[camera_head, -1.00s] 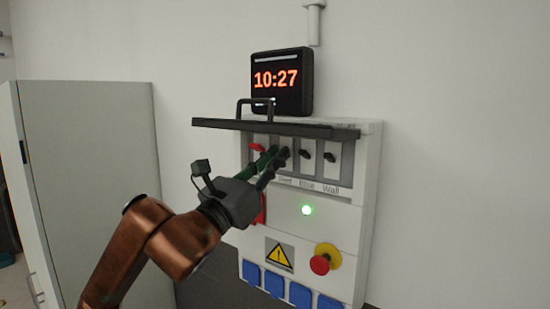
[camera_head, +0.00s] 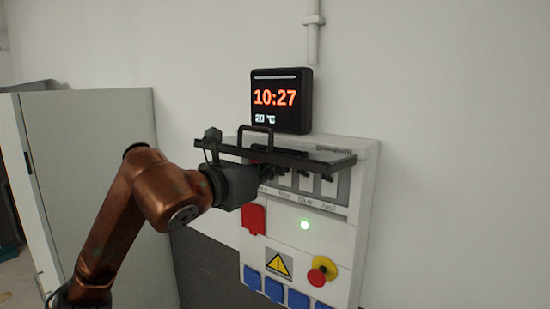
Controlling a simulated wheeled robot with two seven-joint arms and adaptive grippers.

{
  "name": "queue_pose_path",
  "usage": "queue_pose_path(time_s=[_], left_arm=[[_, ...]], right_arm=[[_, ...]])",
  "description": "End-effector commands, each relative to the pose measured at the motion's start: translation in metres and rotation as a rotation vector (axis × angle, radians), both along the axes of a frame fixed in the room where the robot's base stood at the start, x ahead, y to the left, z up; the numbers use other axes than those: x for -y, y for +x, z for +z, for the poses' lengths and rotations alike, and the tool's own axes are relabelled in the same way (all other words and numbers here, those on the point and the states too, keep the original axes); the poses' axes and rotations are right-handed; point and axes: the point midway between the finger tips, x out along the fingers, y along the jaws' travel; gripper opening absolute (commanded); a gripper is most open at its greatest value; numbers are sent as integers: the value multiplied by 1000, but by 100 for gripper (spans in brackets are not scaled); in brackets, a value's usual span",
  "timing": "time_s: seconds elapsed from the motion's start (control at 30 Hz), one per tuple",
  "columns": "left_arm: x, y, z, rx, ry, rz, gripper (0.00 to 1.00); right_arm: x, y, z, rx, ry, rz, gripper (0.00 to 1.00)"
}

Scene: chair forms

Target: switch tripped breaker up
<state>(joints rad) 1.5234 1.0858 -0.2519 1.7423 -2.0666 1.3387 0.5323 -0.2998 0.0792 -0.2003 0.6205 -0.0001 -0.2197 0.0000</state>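The breaker box (camera_head: 345,225) hangs on the wall, with a row of black breaker switches under its raised dark cover (camera_head: 300,160). The rightmost switch (camera_head: 327,178) and the one beside it (camera_head: 303,173) show just below the cover's edge. The left end of the row, where the red switch was seen earlier, is hidden by the cover and my gripper. My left gripper (camera_head: 265,173) reaches in from the left, under the cover at the left part of the row. Its fingertips are mostly hidden, so its opening and any contact cannot be told. My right gripper is out of view.
A black clock (camera_head: 281,100) sits above the box. Below the switches are a green lamp (camera_head: 304,225), a red socket (camera_head: 253,219), a red stop button (camera_head: 318,275) and blue sockets (camera_head: 275,290). A grey cabinet (camera_head: 90,190) stands left.

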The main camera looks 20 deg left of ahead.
Motion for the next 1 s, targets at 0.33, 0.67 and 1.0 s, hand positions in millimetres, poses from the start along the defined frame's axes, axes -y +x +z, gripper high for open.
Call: queue_pose_path(time_s=[0.33,0.67,1.0], left_arm=[[0,1,1,-50,19,0,0],[0,1,1,-50,18,0,15],[0,1,1,-49,18,0,29]], right_arm=[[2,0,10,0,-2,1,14],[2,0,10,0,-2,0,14],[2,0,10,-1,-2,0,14]])
